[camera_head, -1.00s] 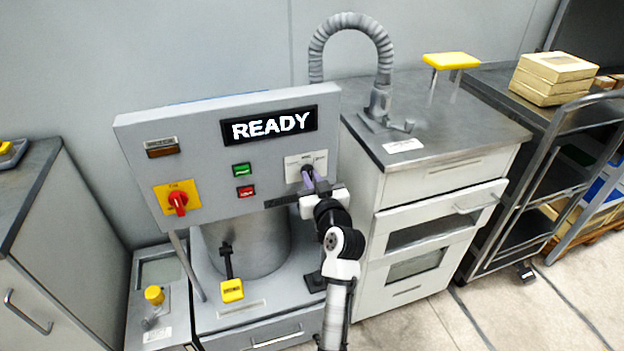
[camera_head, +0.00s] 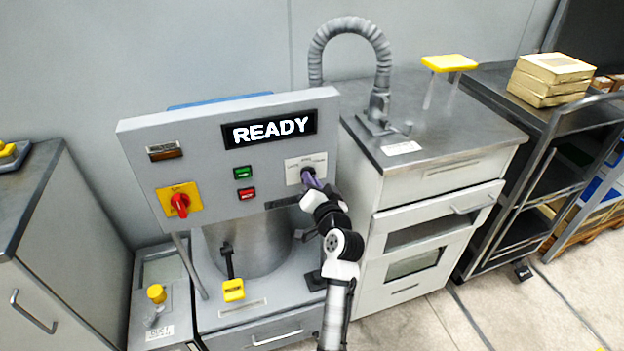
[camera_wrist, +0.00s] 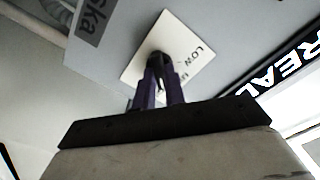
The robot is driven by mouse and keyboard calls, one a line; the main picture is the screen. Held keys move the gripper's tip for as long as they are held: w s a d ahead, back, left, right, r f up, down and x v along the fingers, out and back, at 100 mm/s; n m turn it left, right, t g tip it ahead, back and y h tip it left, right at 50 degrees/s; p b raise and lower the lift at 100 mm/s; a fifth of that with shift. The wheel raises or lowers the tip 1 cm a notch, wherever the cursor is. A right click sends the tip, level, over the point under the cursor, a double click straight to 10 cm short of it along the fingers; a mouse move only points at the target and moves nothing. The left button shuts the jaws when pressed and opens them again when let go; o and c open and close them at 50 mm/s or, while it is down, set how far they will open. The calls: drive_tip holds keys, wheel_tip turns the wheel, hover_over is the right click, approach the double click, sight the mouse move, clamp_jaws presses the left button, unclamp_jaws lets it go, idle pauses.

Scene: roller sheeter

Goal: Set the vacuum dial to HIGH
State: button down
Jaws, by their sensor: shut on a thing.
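The vacuum dial (camera_wrist: 157,58) is a dark knob on a white label plate (camera_head: 293,168) at the right of the grey control panel. In the wrist view the plate (camera_wrist: 185,36) shows the word LOW; the rest of its lettering is hidden or too small to read. My gripper (camera_head: 309,178) has its purple fingers at the dial, and in the wrist view the fingers (camera_wrist: 160,82) are shut on it. The fingers cover much of the dial, so I cannot tell where it points.
The panel display (camera_head: 269,129) reads READY. A green button (camera_head: 243,172), a red button (camera_head: 247,194) and a red rotary switch on a yellow plate (camera_head: 180,203) sit left of the dial. A counter with a ribbed hose (camera_head: 350,24) stands to the right.

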drive_tip(key=shift+m, duration=0.6)
drive_tip(key=c, duration=1.5)
unclamp_jaws()
drive_tip(key=shift+o, duration=0.2)
drive_tip(key=b+v, duration=0.4)
drive_tip(key=v, duration=1)
drive_tip(key=shift+w+r, duration=0.1)
